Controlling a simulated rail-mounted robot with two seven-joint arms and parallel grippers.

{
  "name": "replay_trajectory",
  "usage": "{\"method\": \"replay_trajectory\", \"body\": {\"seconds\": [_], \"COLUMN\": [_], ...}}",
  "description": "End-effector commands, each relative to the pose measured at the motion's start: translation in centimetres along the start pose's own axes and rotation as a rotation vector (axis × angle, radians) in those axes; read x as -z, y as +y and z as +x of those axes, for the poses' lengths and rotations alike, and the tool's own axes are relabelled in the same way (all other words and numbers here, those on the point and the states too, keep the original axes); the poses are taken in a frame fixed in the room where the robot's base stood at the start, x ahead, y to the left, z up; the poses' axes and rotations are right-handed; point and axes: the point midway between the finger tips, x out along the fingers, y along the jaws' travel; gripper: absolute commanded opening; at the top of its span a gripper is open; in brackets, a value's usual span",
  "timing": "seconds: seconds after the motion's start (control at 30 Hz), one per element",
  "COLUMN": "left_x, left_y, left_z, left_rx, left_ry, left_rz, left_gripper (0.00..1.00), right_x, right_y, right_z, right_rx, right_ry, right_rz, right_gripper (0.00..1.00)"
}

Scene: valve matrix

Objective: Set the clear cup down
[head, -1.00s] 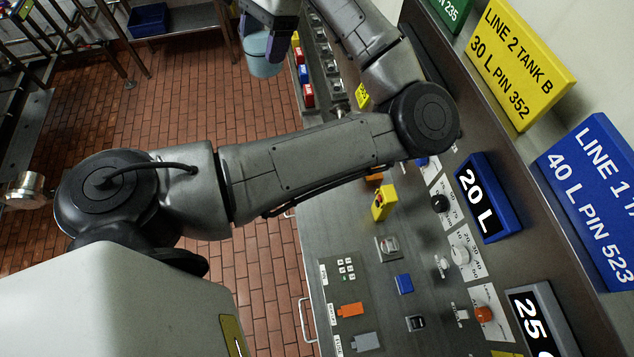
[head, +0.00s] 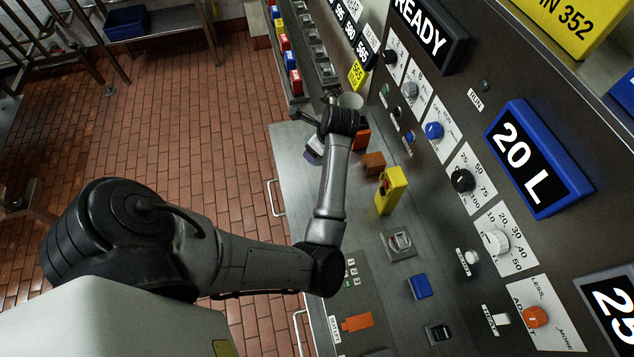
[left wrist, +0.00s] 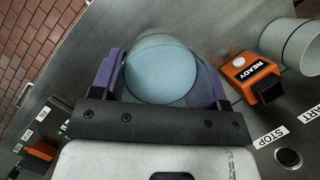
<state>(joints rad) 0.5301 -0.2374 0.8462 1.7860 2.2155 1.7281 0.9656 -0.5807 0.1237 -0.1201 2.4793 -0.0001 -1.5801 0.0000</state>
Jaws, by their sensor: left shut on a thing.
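The clear cup (left wrist: 162,72), with pale blue contents, sits between the purple fingers of my left gripper (left wrist: 164,70) in the left wrist view. The fingers are shut on its sides, and I look down at its round top. In the head view the left gripper (head: 314,150) is over the far left part of the steel console top (head: 300,200); my wrist hides most of the cup there. I cannot tell whether the cup touches the steel. My right gripper is not in view.
A pale cylinder (left wrist: 288,45) and an orange READY box (left wrist: 252,78) stand close to the cup's right in the left wrist view. A yellow box (head: 390,190) stands on the console. The upright panel (head: 460,110) with knobs rises at the right.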

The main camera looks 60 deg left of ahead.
Motion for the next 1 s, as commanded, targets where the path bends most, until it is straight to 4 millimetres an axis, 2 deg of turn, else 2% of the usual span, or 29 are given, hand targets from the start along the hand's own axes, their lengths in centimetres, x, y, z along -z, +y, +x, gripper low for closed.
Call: {"method": "replay_trajectory", "body": {"seconds": [0.03, 0.43, 0.67, 0.9, 1.0], "left_x": [0.6, 2.9, 3.5, 4.6, 4.7], "left_y": [0.2, 0.6, 0.5, 0.5, 0.5], "left_z": [1.0, 5.3, 6.9, 9.5, 9.7], "left_rx": [0.006, 0.020, 0.020, 0.021, 0.022], "left_ry": [-0.001, -0.002, -0.002, -0.002, -0.001], "left_rz": [0.017, 0.052, 0.050, 0.049, 0.047], "left_gripper": [0.35, 0.35, 0.35, 0.35, 0.35], "right_x": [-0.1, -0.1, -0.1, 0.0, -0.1], "right_y": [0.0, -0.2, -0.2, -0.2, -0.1], "right_z": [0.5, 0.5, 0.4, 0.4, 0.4], "right_rx": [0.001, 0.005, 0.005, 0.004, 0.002], "right_ry": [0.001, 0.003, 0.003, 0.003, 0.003], "right_rz": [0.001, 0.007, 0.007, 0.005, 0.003], "right_gripper": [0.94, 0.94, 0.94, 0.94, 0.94]}}
